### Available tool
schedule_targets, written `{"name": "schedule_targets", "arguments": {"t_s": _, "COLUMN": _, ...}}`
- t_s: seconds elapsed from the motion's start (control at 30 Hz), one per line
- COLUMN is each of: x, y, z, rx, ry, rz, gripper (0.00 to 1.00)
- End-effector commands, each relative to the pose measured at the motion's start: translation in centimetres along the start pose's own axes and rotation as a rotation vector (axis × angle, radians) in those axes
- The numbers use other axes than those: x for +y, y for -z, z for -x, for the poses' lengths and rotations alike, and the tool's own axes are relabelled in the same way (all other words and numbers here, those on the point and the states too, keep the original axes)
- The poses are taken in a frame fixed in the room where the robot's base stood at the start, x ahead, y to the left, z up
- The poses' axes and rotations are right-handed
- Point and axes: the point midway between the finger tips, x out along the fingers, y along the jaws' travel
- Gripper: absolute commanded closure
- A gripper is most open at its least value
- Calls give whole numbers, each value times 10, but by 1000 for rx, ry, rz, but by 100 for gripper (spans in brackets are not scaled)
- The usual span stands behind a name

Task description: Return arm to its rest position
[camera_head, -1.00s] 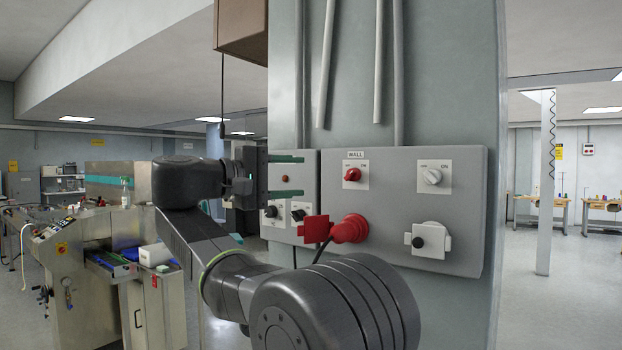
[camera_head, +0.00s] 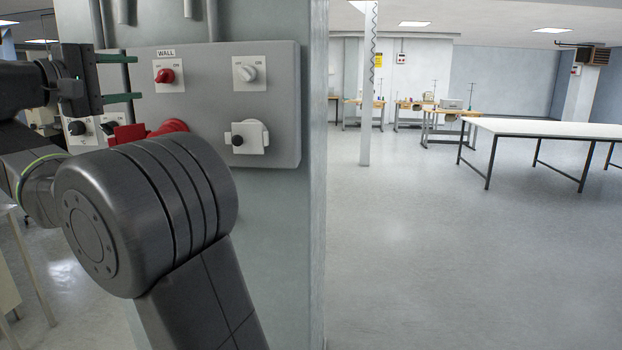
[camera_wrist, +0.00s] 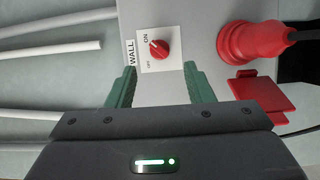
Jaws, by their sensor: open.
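My gripper (camera_head: 120,78) is at the upper left of the head view, with its two green fingers apart and nothing between them. It points right, in front of the grey wall panel (camera_head: 275,110). In the wrist view my gripper (camera_wrist: 157,82) is also open, and the red rotary switch (camera_wrist: 159,49) on its white plate shows just beyond and between the fingertips. A "WALL" label is beside that switch. The red switch also shows in the head view (camera_head: 166,76), right of the fingers. I cannot tell the exact gap between fingers and panel.
A red plug (camera_wrist: 255,42) with a dark cable and a red flap (camera_wrist: 262,92) are near the gripper. Open floor (camera_head: 430,260) lies right, with a white table (camera_head: 550,127).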

Motion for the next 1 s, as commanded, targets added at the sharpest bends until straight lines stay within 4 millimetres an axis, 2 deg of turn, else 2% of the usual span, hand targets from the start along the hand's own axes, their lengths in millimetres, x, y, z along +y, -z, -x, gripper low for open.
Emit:
{"name": "schedule_targets", "arguments": {"t_s": 0.03, "x": 1, "y": -1, "z": -12, "rx": -4, "ry": 0, "rz": 0, "gripper": 53}}
{"name": "schedule_targets", "arguments": {"t_s": 0.2, "x": 1, "y": -1, "z": -40, "rx": -2, "ry": 0, "rz": -1, "gripper": 53}}
{"name": "schedule_targets", "arguments": {"t_s": 0.4, "x": 1, "y": 0, "z": -59, "rx": 0, "ry": 0, "rz": -1, "gripper": 53}}
{"name": "schedule_targets", "arguments": {"t_s": 0.83, "x": 0, "y": 0, "z": -62, "rx": 1, "ry": -3, "rz": 7, "gripper": 53}}
{"name": "schedule_targets", "arguments": {"t_s": 1.0, "x": 0, "y": 1, "z": -52, "rx": 3, "ry": 0, "rz": -2, "gripper": 53}}
